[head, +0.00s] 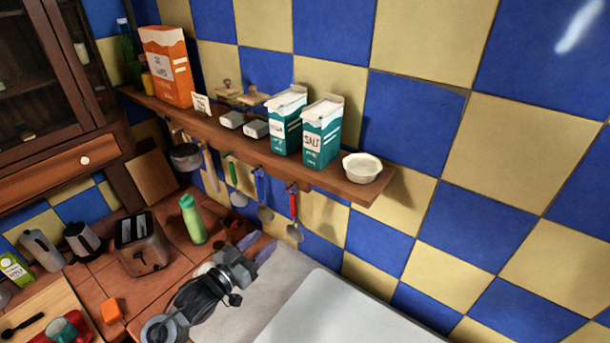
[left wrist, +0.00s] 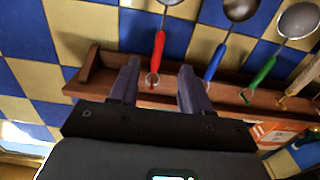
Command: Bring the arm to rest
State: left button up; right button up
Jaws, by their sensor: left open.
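My left arm comes in from the lower left in the head view. My left gripper (head: 256,246) is over the counter, below the wall shelf and the hanging utensils. Its two purple-grey fingers are apart with nothing held. In the left wrist view the open fingers (left wrist: 158,72) point towards the shelf (left wrist: 100,80), and the red-handled utensil (left wrist: 158,50) shows in the gap beyond them. I cannot tell the exact distance to it. My right gripper is in neither view.
The wall shelf (head: 225,138) carries cartons, tins and a white bowl (head: 362,167). Several utensils hang under it, including a red-handled one (head: 293,203). A green bottle (head: 192,219) and a toaster (head: 142,243) stand left of my gripper. The pale surface (head: 335,312) at lower right is clear.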

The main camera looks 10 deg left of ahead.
pick_arm(q)
jog(key=s+d+f+g+y+p, duration=0.1)
jog(key=s+d+f+g+p, duration=0.15)
jog(key=s, duration=0.35)
jog(key=s+d+f+n+g+y+p, duration=0.1)
jog(key=s+f+p, duration=0.1)
jog(key=s+p, duration=0.3)
jog(key=s+d+f+g+y+p, duration=0.1)
jog(key=s+f+g+p, duration=0.1)
jog(key=s, duration=0.5)
jog(key=s+a+r+n+g+y+p, duration=0.1)
jog(key=s+a+g+y, duration=0.2)
jog(key=s+g, duration=0.4)
jog(key=s, duration=0.8)
jog(key=shift+s+a+y, duration=0.15)
jog(key=shift+s+y, duration=0.1)
jog(key=shift+y, duration=0.05)
jog(key=shift+g, duration=0.25)
